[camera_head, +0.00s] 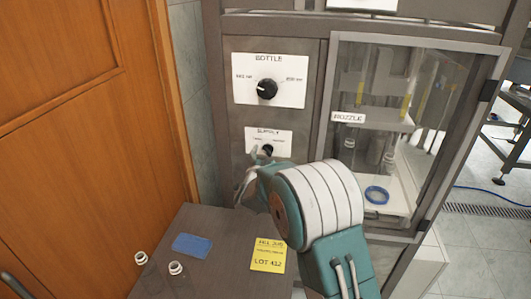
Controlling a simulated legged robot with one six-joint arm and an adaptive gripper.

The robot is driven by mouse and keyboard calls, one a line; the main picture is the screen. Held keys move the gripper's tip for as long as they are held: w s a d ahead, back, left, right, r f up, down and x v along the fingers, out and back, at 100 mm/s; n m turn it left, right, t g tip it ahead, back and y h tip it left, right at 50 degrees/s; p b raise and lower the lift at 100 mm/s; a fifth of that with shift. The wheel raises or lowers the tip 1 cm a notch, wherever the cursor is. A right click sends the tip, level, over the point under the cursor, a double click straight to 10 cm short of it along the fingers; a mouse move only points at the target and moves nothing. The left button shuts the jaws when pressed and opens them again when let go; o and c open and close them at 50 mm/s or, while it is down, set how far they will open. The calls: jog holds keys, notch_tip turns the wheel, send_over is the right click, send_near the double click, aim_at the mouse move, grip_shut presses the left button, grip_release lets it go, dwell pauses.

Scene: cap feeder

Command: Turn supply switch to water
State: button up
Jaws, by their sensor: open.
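The supply switch (267,149) is a small black knob on a white plate marked SUPPLY (284,139), low on the machine's grey front panel. The small print beside the knob is too fine to read, and I cannot tell which way it points. My gripper (261,156) is at the knob, with its grey fingertips near the knob's left and lower side. The gripper is open. My arm hides the panel below the plate, and I cannot tell whether the fingers touch the knob.
Above is a larger black BOTTLE knob (267,89). To the right is a clear door (408,130) with a NOZZLE label (348,117) and a blue ring (377,194) behind it.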

jog(key=shift+w+d, duration=0.25)
jog(key=shift+w, duration=0.7)
jog(key=shift+w+d+r, duration=0.1)
jog(key=shift+w+d, duration=0.1)
jog(key=shift+d, duration=0.35)
jog(key=shift+a, duration=0.35)
jog(key=c, duration=1.2)
